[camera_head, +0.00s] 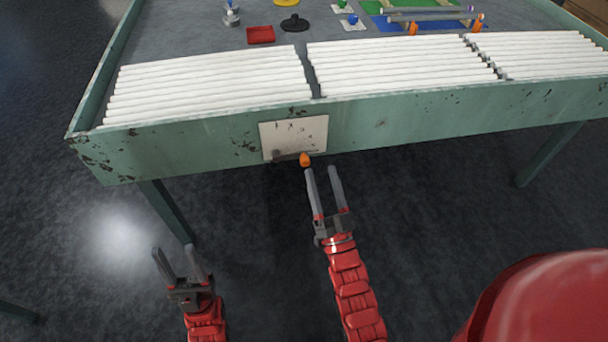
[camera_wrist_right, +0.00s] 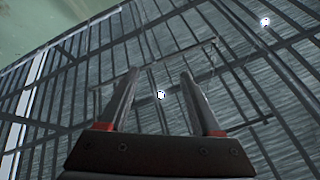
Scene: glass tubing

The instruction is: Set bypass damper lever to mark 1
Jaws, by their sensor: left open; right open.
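The bypass damper lever has an orange knob (camera_head: 305,160) on a dark arm. It sits at the lower edge of a pale plate (camera_head: 294,136) on the front of the green table. The marks on the plate are too small to read. My right gripper (camera_head: 321,169) is open and empty, with its fingertips just below and right of the knob in the head view. I cannot tell whether they touch it. In the right wrist view the right gripper (camera_wrist_right: 158,75) is open and the knob does not show. My left gripper (camera_head: 174,248) is open and empty at the lower left, well away from the table.
The green table's front wall (camera_head: 400,118) runs across the view. White tubes (camera_head: 210,85) lie in rows behind it. A red tray (camera_head: 260,35), a black disc (camera_head: 294,23) and a blue mat (camera_head: 385,22) lie farther back. The floor below the table is open between the legs (camera_head: 548,155).

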